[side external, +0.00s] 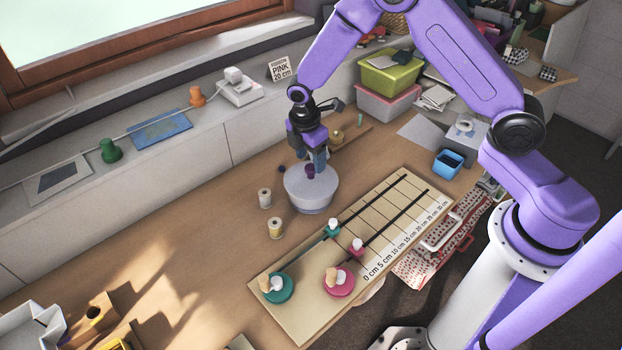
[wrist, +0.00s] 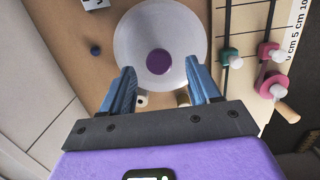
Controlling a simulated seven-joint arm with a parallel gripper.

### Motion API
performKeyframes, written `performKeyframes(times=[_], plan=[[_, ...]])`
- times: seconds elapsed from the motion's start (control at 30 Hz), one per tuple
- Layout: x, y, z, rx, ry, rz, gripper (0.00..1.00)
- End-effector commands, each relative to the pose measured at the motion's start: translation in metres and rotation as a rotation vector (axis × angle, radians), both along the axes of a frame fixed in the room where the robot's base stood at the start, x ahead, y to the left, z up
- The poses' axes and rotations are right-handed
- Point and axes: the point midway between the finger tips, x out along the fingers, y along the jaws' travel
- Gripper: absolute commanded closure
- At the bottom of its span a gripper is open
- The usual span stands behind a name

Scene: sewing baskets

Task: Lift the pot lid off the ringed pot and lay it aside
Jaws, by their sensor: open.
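The pot lid (side external: 296,181) is pale grey-white and round with a purple knob (side external: 310,172). It sits on the ringed pot (side external: 313,209), whose pale wall shows low down in the side view. In the wrist view the lid (wrist: 135,40) fills the upper middle, with the knob (wrist: 158,62) near its centre; it hides the pot. My gripper (side external: 315,165) is open and points down at the knob. In the wrist view my gripper's blue fingers (wrist: 160,68) stand apart to either side of the knob. Whether they are level with it or above it, I cannot tell.
Two thread spools (side external: 265,199) (side external: 275,228) stand left of the pot. A measuring board (side external: 300,300) with teal and pink pieces lies right and in front. A small dark ball (wrist: 95,50) lies close by. A blue box (side external: 448,163) stands further right.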

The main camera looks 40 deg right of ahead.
Motion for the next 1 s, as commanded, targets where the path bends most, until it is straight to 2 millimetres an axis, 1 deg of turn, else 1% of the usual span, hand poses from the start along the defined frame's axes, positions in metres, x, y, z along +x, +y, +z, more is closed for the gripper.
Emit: performKeyframes(times=[0.1,0.3,0.4,0.6,0.63,0.67,0.7,0.77,0.8,1.0], plan=[[0.0,-0.002,-0.017,-0.002,0.005,-0.001,0.38],[0.001,-0.004,-0.04,-0.001,0.003,0.0,0.38],[0.001,-0.004,-0.044,0.0,0.001,0.0,0.38],[0.002,-0.004,-0.044,0.0,0.0,0.0,0.38],[0.002,-0.004,-0.044,0.0,0.0,0.0,0.42],[0.001,-0.004,-0.044,0.0,0.001,0.0,0.51],[0.001,-0.004,-0.044,0.0,0.001,0.0,0.65],[0.001,-0.004,-0.044,0.0,0.001,0.0,0.84],[0.001,-0.004,-0.044,0.0,0.001,0.0,0.95],[0.001,-0.004,-0.044,0.0,0.001,0.0,0.96]])
